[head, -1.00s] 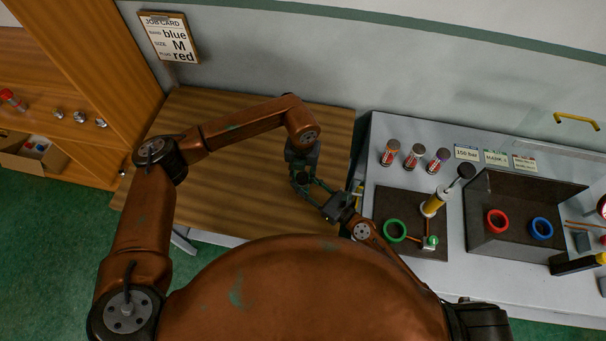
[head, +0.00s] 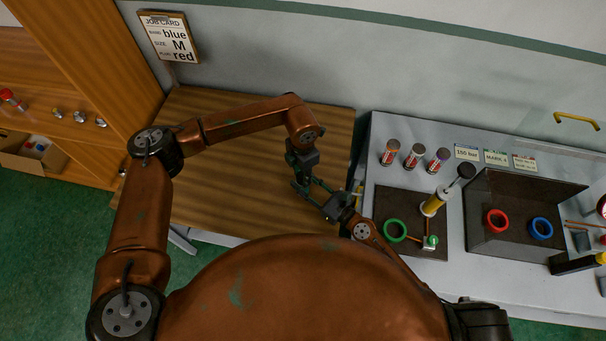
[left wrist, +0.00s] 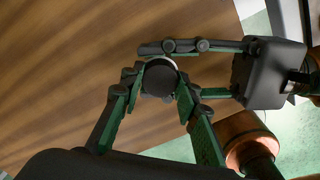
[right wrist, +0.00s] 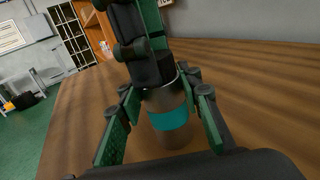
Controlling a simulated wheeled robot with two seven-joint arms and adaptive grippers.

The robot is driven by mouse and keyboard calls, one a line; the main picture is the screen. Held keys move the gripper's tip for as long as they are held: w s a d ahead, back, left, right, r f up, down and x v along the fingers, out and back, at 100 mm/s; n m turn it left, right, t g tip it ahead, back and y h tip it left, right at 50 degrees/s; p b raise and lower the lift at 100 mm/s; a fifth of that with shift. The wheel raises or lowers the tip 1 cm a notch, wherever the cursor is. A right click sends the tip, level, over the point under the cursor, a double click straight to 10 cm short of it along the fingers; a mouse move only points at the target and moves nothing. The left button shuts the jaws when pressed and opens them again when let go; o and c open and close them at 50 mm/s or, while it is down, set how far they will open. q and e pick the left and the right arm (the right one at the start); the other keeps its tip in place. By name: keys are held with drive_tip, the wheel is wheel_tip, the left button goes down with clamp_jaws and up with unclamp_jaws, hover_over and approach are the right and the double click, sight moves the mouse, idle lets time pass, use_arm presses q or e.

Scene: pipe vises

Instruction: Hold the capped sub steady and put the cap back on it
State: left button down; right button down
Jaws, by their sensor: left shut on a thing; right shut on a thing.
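The capped sub (right wrist: 170,122) is a grey metal cylinder with a teal band, upright over the wooden table in the right wrist view. My right gripper (right wrist: 165,98) is shut around its side. The dark round cap (left wrist: 160,78) shows in the left wrist view between the fingertips of my left gripper (left wrist: 158,82), which is shut on it from above. In the head view both grippers meet over the table, left (head: 301,182) and right (head: 318,193).
The wooden table (head: 240,190) is bare around the grippers. To the right, a grey bench (head: 405,125) carries several small canisters, a green ring (head: 395,230), and a dark tray (head: 485,245) with red and blue rings. A job card (head: 168,38) hangs on the wall.

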use_arm(q)
drive_tip(key=shift+m, duration=0.4)
drive_tip(key=c, duration=1.5)
unclamp_jaws()
drive_tip(key=shift+r, duration=2.3)
drive_tip(key=shift+c, duration=0.4)
